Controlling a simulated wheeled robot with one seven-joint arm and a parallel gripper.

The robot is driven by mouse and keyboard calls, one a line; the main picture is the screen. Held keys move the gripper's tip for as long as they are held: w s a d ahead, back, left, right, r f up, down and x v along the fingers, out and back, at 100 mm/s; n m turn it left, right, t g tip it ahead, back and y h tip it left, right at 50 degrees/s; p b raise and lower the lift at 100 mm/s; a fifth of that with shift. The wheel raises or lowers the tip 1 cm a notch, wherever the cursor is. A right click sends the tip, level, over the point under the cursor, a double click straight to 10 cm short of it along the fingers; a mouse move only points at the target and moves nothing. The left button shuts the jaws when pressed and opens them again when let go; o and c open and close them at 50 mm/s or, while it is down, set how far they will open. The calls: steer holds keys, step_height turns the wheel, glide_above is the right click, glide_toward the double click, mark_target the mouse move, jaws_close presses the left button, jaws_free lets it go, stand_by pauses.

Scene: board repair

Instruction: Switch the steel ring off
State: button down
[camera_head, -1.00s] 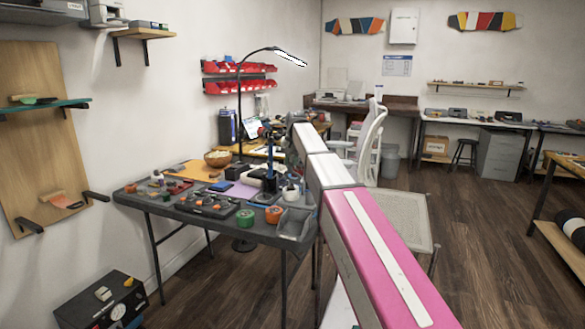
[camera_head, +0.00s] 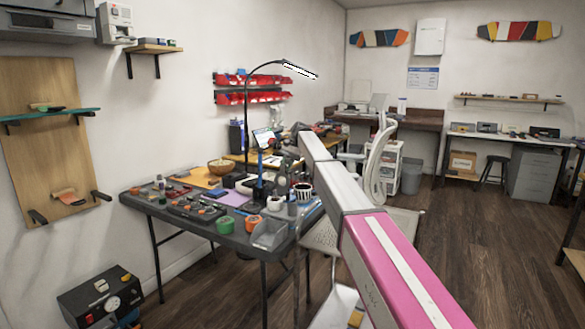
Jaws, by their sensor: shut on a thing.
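No steel ring can be made out in this view, and I cannot tell whether one is lit. A tall black gooseneck lamp (camera_head: 247,120) rises behind the workbench, and its lamp head (camera_head: 300,70) shows bright white. My arm reaches from the lower right towards the back of the bench. I cannot pick out my gripper; the far end of my arm runs into dark clutter near a blue upright (camera_head: 260,165).
A pale chair (camera_head: 380,165) stands behind my arm. Floor at right is clear.

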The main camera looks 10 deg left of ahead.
steer(key=shift+s+d+f+g, duration=0.3)
steer(key=shift+d+f, duration=0.2)
steer(key=shift+d, duration=0.15)
steer(key=c, duration=1)
jaws_free()
steer(key=shift+w+d, duration=0.1)
steer(key=shift+r, duration=0.15)
